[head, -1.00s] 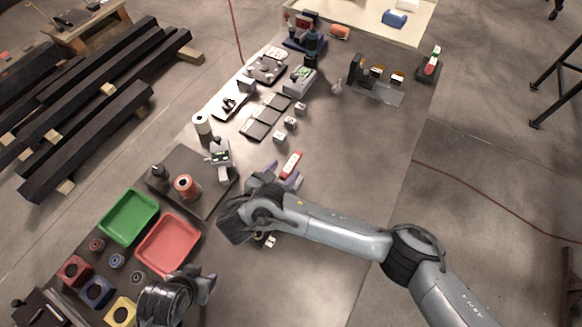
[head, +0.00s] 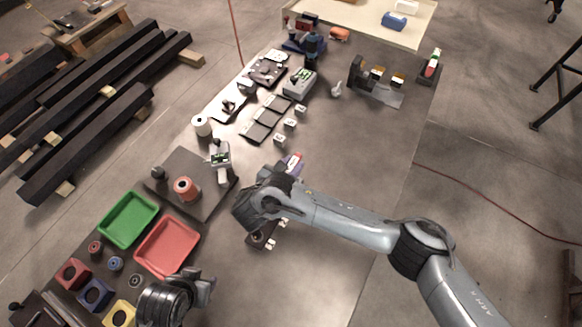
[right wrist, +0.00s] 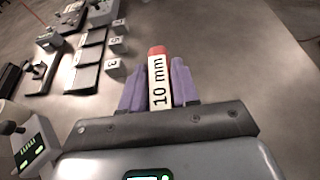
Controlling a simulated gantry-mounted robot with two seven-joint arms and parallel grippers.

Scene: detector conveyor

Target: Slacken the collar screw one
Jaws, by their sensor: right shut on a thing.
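My right gripper (right wrist: 160,88) is shut on a red tool (right wrist: 157,52) with a white label reading "10 mm". The tool stands between the purple fingers, above the bare table in the right wrist view. In the head view this gripper (head: 288,168) is partly hidden by its own wrist. My left gripper (head: 205,287) is at the lower left, beside the red tray; its finger gap is too small to tell. I cannot make out which part is collar screw one. A dark part with small light pieces (head: 264,238) lies below my right wrist, partly covered.
A dark plate (head: 210,205) carries a red-orange spool (head: 184,188) and a grey device with a lit display (head: 221,160). A green tray (head: 128,220) and red tray (head: 167,246) lie nearer. Small labelled blocks (head: 289,124) stand beyond. The table's right middle is clear.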

